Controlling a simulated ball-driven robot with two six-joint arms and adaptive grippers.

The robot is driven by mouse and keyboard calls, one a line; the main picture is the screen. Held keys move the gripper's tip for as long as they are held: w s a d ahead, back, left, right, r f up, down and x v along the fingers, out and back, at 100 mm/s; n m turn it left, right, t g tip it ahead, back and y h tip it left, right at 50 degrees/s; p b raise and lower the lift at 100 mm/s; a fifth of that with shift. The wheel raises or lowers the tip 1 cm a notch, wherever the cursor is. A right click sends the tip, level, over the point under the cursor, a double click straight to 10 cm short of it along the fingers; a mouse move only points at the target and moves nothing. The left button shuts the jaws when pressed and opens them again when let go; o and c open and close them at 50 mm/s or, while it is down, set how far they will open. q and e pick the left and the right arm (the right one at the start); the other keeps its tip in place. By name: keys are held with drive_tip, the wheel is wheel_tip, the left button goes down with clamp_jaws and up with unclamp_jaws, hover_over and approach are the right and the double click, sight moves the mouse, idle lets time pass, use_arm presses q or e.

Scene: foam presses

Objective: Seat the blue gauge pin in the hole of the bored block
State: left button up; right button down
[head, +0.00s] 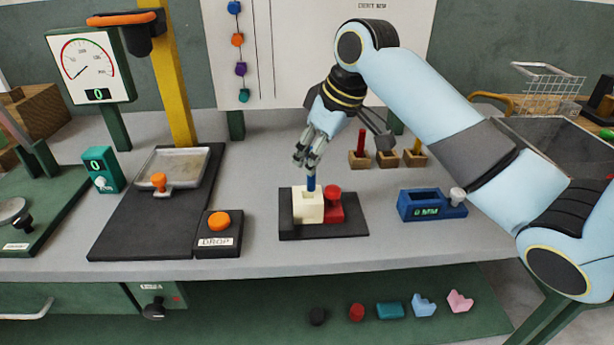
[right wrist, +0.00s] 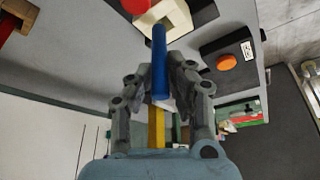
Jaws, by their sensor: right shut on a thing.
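The blue gauge pin (head: 311,183) is upright in the head view, under my right gripper (head: 311,167). My right gripper is shut on the pin's upper part, and the pin also shows between the fingers in the right wrist view (right wrist: 159,65). The cream bored block (head: 307,208) stands on a dark base plate (head: 322,228), beside a red clamp part (head: 334,205). The pin's lower end meets the top of the block in the head view. I cannot tell whether it is inside the hole or just above it. My left gripper is not in view.
Small wooden holders (head: 388,159) with other pins stand behind, to the right. A blue gauge (head: 424,205) is right of the base plate. The orange DROP button (head: 219,221) and a dark press base (head: 140,215) are on the left. Clear bench lies in front.

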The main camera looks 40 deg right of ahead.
sight(308, 191)
drive_tip(key=shift+a+f, duration=0.25)
drive_tip(key=shift+a, duration=0.1)
drive_tip(key=shift+f, duration=0.35)
wheel_tip(308, 191, down, 3)
drive_tip(key=shift+r, duration=0.2)
drive_tip(key=shift+f, duration=0.4)
drive_tip(key=shift+f, duration=0.1)
drive_tip(key=c, duration=1.2)
unclamp_jaws()
drive_tip(key=v, duration=1.2)
